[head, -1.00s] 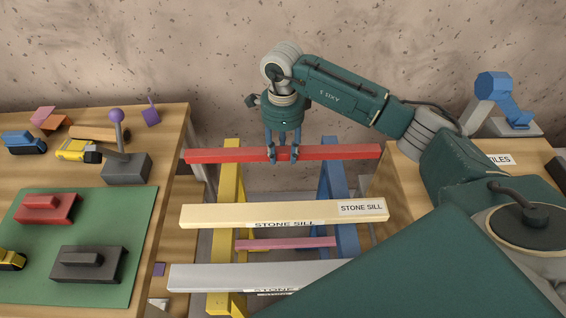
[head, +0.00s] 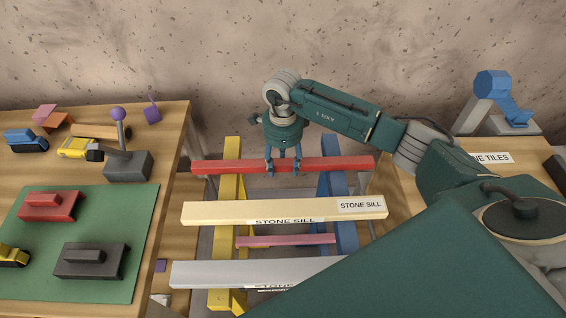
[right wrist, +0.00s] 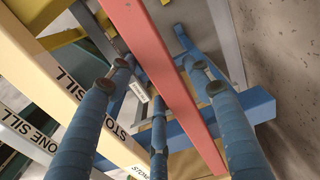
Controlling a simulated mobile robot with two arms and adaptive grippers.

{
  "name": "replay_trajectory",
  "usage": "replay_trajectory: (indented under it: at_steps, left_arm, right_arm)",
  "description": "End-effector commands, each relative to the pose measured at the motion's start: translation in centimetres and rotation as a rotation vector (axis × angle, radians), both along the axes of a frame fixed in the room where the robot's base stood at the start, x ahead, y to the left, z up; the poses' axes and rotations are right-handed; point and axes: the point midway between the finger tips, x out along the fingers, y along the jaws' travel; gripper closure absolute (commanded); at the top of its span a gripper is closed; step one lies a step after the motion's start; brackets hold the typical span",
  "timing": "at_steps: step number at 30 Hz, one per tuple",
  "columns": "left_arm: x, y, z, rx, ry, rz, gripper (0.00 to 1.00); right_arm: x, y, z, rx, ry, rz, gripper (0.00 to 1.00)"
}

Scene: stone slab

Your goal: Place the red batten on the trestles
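The red batten (head: 340,163) lies level across the far part of the yellow trestle (head: 230,180) and the blue trestle (head: 333,185). It looks to rest on both, though the contact is hard to see. My right gripper (head: 283,171) is over the batten's middle, its fingers spread on either side. In the right wrist view the red batten (right wrist: 160,75) runs between the fingers, with gaps beside it, and crosses above the blue trestle (right wrist: 250,107). My left gripper is not in view.
A cream stone sill (head: 240,210) and a grey-white bar (head: 215,273) lie across the trestles nearer me. A pink bar (head: 285,240) sits lower between them. A wooden table (head: 170,170) with toys is at left. A wooden surface with a blue model arm (head: 495,90) is at right.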

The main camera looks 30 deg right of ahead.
Motion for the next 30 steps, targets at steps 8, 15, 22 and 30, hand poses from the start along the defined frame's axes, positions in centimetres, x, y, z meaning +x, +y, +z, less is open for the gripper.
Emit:
replay_trajectory:
  at_steps: [8, 15, 22, 30]
  left_arm:
    - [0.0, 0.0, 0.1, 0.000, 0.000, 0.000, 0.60]
    - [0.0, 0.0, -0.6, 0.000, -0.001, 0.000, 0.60]
    - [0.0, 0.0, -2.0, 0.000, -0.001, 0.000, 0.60]
    - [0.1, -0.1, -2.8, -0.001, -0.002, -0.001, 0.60]
  right_arm:
    - [0.0, 0.0, 0.1, 0.000, 0.000, 0.000, 0.45]
    - [0.2, 0.0, 2.5, 0.000, -0.005, 0.002, 0.45]
    - [0.2, 0.0, 7.5, -0.001, -0.006, 0.000, 0.45]
    - [0.0, 0.0, 11.6, 0.000, -0.002, -0.001, 0.45]
